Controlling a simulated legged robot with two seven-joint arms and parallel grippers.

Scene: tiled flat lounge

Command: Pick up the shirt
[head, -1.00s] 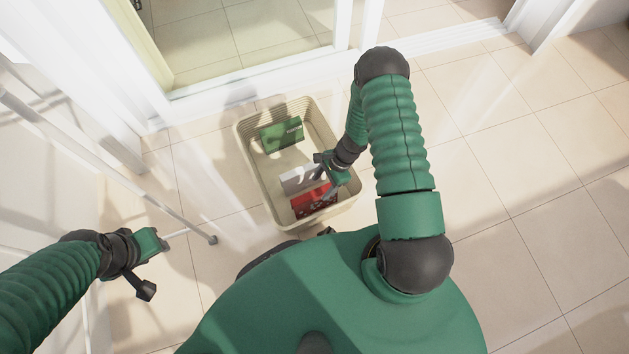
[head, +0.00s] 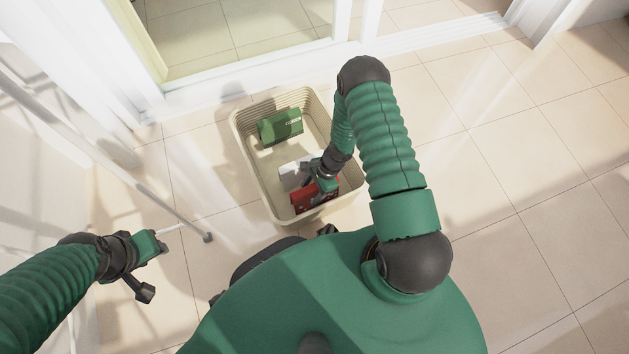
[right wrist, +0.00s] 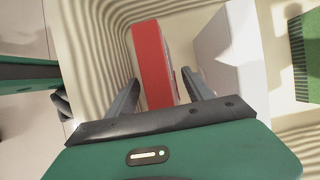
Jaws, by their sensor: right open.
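No thing in view is clearly a shirt; three flat, block-like items lie in a beige basket (head: 247,169) on the floor. They are a red one (head: 301,201) at the near end, a white one (head: 291,174) in the middle and a green one (head: 280,127) at the far end. My right gripper (head: 322,181) is down inside the basket at the red item. In the right wrist view its open fingers (right wrist: 161,77) stand either side of the red item (right wrist: 151,58), with the white one (right wrist: 225,58) just right. My left gripper (head: 158,262) is at the left, away from the basket; its jaw state is unclear.
A white rack (head: 100,155) with thin legs stands at the left, close to my left arm. A glass door frame (head: 255,73) runs behind the basket. The tiled floor (head: 530,190) to the right is clear.

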